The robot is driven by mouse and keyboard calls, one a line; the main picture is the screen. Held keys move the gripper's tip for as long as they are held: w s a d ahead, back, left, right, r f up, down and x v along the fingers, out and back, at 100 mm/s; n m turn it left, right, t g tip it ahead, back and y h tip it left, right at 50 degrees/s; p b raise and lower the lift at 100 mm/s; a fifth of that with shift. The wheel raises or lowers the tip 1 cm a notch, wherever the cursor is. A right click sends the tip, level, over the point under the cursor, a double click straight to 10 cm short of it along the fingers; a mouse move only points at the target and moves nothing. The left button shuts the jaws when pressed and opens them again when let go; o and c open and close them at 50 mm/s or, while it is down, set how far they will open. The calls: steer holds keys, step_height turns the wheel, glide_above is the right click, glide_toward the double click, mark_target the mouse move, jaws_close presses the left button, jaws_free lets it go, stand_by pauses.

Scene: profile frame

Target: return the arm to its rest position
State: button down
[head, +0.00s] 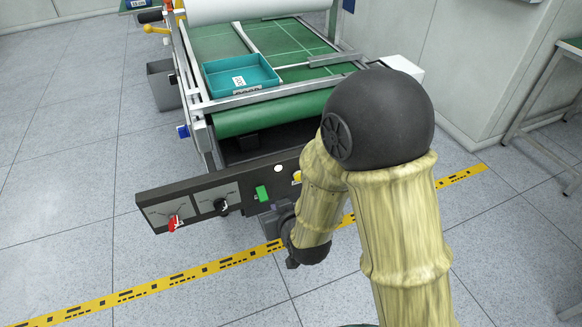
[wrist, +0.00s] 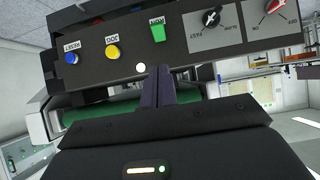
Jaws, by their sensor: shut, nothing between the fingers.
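My gripper (wrist: 158,78) shows in the wrist view with its two dark fingers together and nothing between them. It points toward the machine's control panel (wrist: 185,52), with the fingertips appearing just below the green button (wrist: 158,33) and beside a white light (wrist: 141,68). I cannot tell whether they touch the panel. In the head view my arm (head: 400,210) is bent, its dark elbow high and its forearm reaching down in front of the panel's right end. The fingertips are not clear there.
The control panel (head: 185,190) juts out from the machine, with a red knob (head: 173,223) and black knob (head: 221,207). A teal tray (head: 215,84) sits on the green belt behind. A yellow floor stripe (head: 140,290) crosses below. Floor at left is clear; a table (head: 545,85) stands right.

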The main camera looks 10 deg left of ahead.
steer(key=s+d+r+m+g+h, duration=0.1)
steer(key=d+r+m+g+h, duration=0.15)
steer(key=d, duration=0.85)
steer(key=d+r+m+g+h, duration=0.1)
steer(key=d+m+g+h, duration=0.15)
steer(key=d, duration=0.85)
steer(key=s+d+r+m+g+h+p, duration=0.1)
steer(key=s+d+r+m+g, duration=0.15)
steer(key=s+d, duration=0.4)
step_height(320, 180, up, 26)
steer(key=p, duration=2.5)
steer(key=shift+w+d+f+t, duration=0.2)
steer(key=shift+d+t, duration=0.15)
steer(key=shift+t, duration=0.1)
